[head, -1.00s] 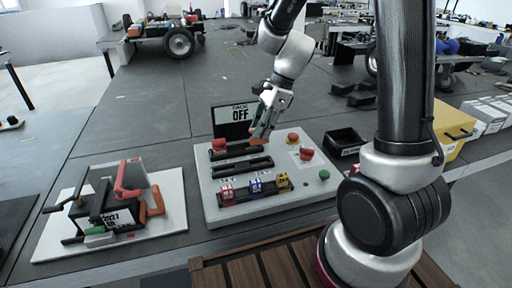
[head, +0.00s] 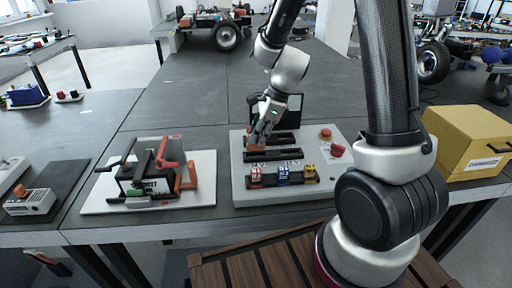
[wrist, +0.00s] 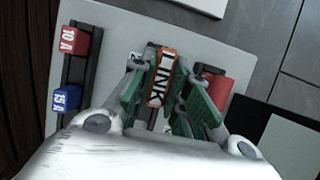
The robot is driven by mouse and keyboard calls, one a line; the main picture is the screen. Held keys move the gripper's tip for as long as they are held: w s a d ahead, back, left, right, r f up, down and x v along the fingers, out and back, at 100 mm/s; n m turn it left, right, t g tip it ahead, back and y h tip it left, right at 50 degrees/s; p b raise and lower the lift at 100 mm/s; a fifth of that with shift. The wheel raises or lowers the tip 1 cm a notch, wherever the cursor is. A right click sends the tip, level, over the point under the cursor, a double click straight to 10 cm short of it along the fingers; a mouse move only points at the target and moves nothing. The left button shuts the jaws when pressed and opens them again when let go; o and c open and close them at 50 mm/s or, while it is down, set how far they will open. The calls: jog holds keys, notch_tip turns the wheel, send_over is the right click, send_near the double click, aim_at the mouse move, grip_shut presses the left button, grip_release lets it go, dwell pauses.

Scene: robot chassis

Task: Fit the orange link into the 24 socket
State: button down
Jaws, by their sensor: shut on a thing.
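The orange link (wrist: 162,78), with a white face reading LINK, is between the green finger pads of my gripper (wrist: 160,98). In the head view my gripper (head: 262,133) is low over the left end of the black rails (head: 285,155) on the grey panel, and the orange link (head: 254,150) shows under its fingers. I cannot tell whether the link touches the rail. No 24 label is readable now, and the fingers hide part of the rails. A red block (wrist: 216,84) sits close to the right finger in the wrist view.
Red (head: 255,177), blue (head: 283,175) and yellow (head: 309,173) fuses stand along the panel's front. A red button (head: 325,133) and red knob (head: 337,150) are at its right. A black device with red and orange handles (head: 160,175) stands left. A yellow box (head: 468,140) is right.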

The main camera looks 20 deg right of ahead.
aim_at(258, 149)
jog(key=shift+f, duration=1.9)
jog(key=c, duration=1.4)
grip_release()
jog(key=shift+f, duration=0.1)
jog(key=shift+o, duration=0.2)
jog(key=w+v, duration=0.1)
jog(key=v, duration=1)
jog(key=s+d+r+n+t+h, duration=0.1)
jog(key=s+d+r+n, duration=0.4)
jog(key=s+n, duration=0.5)
jog(key=s+d+r+n+t+h, duration=0.2)
jog(key=s+d+r+n, duration=0.3)
jog(key=s+r+n, duration=0.4)
jog(key=s+n+h, duration=0.1)
jog(key=s, duration=0.2)
jog(key=shift+d+r, duration=0.2)
jog(key=shift+r, duration=0.05)
